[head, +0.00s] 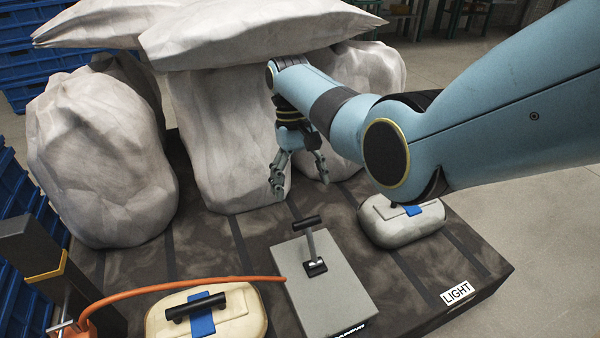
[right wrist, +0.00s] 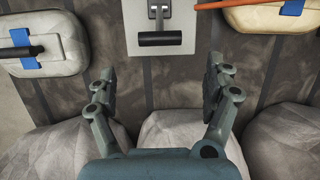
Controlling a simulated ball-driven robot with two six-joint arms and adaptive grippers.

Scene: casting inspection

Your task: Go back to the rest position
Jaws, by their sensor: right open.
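My right gripper (head: 299,178) hangs open and empty above the dark bench top, in front of the big pale sacks. In the right wrist view its two fingers (right wrist: 160,80) are spread wide with only bench between them. My left gripper is in neither view.
A grey box with a black T-handle lever (head: 335,291) stands at the bench's front middle. A beige block with blue strap (head: 237,321) lies left of it; a grey block (head: 400,231) lies right, partly behind my right arm. Pale sacks (head: 225,135) fill the back. An orange hose (head: 180,284) crosses the front left.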

